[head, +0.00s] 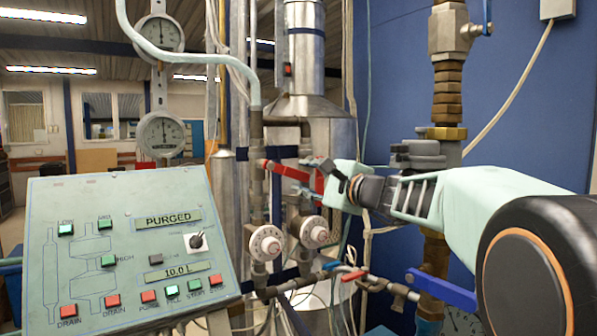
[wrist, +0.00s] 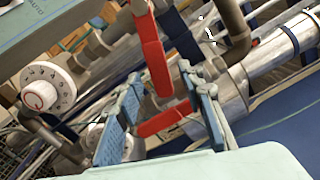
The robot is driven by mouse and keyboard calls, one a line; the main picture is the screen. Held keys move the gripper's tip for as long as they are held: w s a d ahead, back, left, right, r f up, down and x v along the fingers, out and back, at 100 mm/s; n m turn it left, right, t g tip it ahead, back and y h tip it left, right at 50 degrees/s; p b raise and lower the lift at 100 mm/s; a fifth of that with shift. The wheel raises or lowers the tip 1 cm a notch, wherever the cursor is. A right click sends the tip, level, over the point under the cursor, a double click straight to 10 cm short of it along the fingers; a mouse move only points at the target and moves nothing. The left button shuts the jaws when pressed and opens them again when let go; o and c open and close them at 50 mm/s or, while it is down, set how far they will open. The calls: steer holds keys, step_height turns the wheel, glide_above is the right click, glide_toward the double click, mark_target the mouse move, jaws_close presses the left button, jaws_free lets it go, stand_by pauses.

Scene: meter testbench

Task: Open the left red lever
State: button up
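The left red lever (head: 284,171) sticks out to the right from a grey vertical pipe in the head view. In the wrist view it is the upper, long red bar (wrist: 153,52), with its near end around the space between my fingertips. A second red lever (head: 318,182) sits just right of it, partly hidden by my gripper; it shows lower in the wrist view (wrist: 163,120). My gripper (head: 312,176) reaches in from the right at the levers. Its blue fingers (wrist: 160,82) are apart, one on each side of the red bars. I cannot tell whether they touch.
Two white dials (head: 266,243) (head: 314,232) sit on the pipes below the levers. A green control panel (head: 120,250) stands at the left. Pipes and a steel tank (head: 308,120) crowd behind. A brass valve pipe (head: 447,90) and a blue-handled valve (head: 440,290) are at the right.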

mark_target(299, 175)
steer(key=shift+p+x, duration=0.3)
steer(key=shift+x, duration=1.45)
steer(key=shift+c, duration=0.6)
jaws_close()
